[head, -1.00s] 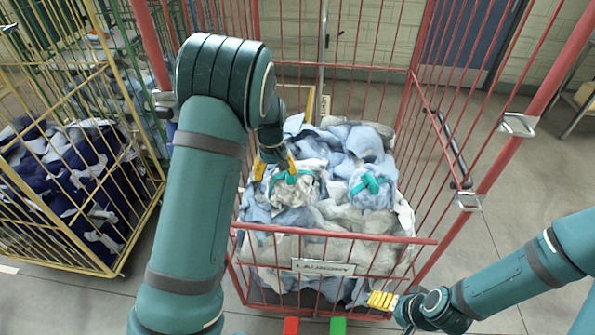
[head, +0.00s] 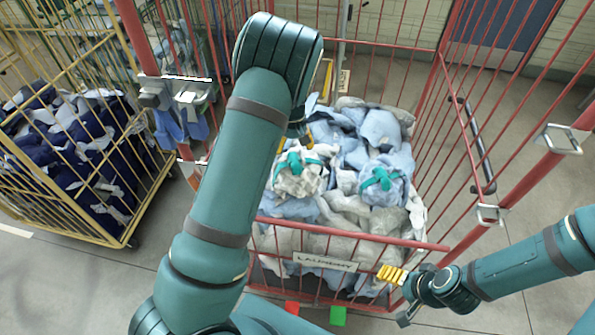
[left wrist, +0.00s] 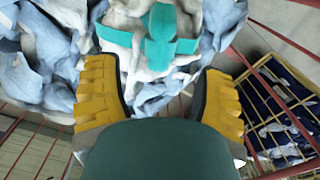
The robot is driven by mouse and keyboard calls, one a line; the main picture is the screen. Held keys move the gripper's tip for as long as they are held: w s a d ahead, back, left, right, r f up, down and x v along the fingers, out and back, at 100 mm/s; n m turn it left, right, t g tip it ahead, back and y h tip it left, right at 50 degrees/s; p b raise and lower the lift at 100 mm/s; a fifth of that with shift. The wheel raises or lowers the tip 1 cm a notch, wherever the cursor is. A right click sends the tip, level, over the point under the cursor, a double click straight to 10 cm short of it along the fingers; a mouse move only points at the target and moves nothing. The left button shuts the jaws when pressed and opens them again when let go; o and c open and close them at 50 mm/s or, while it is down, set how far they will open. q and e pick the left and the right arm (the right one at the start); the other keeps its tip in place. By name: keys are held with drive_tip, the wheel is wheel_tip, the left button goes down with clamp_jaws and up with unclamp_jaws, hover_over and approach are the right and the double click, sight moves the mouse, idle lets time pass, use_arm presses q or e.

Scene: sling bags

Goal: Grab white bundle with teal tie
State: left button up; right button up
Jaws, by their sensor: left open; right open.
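The white bundle with the teal tie (head: 299,183) lies on the laundry in the red cage cart, left of a light-blue bundle with a teal tie (head: 383,192). In the left wrist view the white bundle (left wrist: 122,40) with its teal cross-shaped tie (left wrist: 165,47) shows just beyond the fingertips. My left gripper (head: 296,143) is open and empty at the bundle's far edge, partly hidden by my arm; its yellow fingers (left wrist: 160,85) stand apart in the wrist view. I cannot tell whether they touch the cloth. My right gripper (head: 391,274) is open by the cart's front right corner, away from the bundles.
The red cart's front rail (head: 385,239) and tall side bars fence the laundry. A LAUNDRY sign (head: 325,262) hangs in front. A yellow cage cart (head: 125,237) with navy and white cloth stands at the left. Floor is free at the right.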

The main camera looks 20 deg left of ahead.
sight(293, 155)
use_arm(q)
drive_tip(key=shift+w+a+f, duration=0.15)
drive_tip(key=shift+f, duration=2.55)
drive_tip(key=shift+o, duration=0.2)
clamp_jaws()
